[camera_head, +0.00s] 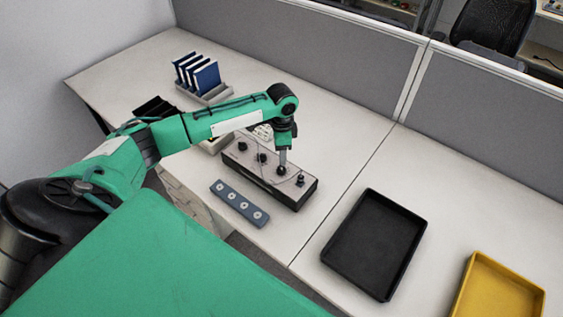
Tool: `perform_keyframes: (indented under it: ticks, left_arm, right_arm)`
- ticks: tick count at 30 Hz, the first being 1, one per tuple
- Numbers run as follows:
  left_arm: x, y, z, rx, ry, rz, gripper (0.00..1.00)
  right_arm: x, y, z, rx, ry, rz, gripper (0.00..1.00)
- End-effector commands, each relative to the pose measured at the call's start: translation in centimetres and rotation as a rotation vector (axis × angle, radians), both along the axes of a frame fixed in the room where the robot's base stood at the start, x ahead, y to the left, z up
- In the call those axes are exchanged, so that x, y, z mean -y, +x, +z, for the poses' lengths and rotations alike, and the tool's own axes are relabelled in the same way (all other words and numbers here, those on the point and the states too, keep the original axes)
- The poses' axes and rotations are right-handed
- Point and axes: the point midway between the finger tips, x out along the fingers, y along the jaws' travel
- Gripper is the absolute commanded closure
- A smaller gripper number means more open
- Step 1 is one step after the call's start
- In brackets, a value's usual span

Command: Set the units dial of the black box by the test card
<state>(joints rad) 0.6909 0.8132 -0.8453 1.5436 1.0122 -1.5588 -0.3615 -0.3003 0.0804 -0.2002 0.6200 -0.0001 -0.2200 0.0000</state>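The black box (250,175) sits on the table, with a light top and dark sides. Several dark knobs stand in a row along its top, including one at the left (242,146), one beside it (260,157) and one at the right end (300,181). My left gripper (282,168) points down at a knob just left of the right-end one. Its fingers are small and mostly blend with that knob, so I cannot tell whether they grip it. Dial markings are too small to read. I cannot identify the test card for certain. My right gripper is not in view.
A blue-grey strip (231,199) with several pale round marks lies in front of the box. A black tray (374,245) and a yellow tray (499,290) are at the right. A rack of blue-backed boards (206,79) stands behind my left arm. Grey partitions (300,45) edge the table.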

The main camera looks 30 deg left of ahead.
Motion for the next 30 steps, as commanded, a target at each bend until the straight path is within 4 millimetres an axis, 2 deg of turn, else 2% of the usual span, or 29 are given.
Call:
perform_keyframes:
  ticks: [6,10,15,30]
  left_arm:
    - [0.0,0.1,4.1,0.003,0.0,0.0,0.48]
    - [0.0,0.0,5.4,0.001,0.0,-0.001,0.48]
    - [0.0,0.0,6.0,0.0,0.0,0.0,0.48]
    - [0.2,-0.1,5.8,0.0,-0.001,-0.002,0.48]
  right_arm:
    - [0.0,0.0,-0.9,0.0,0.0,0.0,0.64]
    - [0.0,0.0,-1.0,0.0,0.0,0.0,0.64]
    - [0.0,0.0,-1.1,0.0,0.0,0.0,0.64]
    - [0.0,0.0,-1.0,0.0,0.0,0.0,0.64]
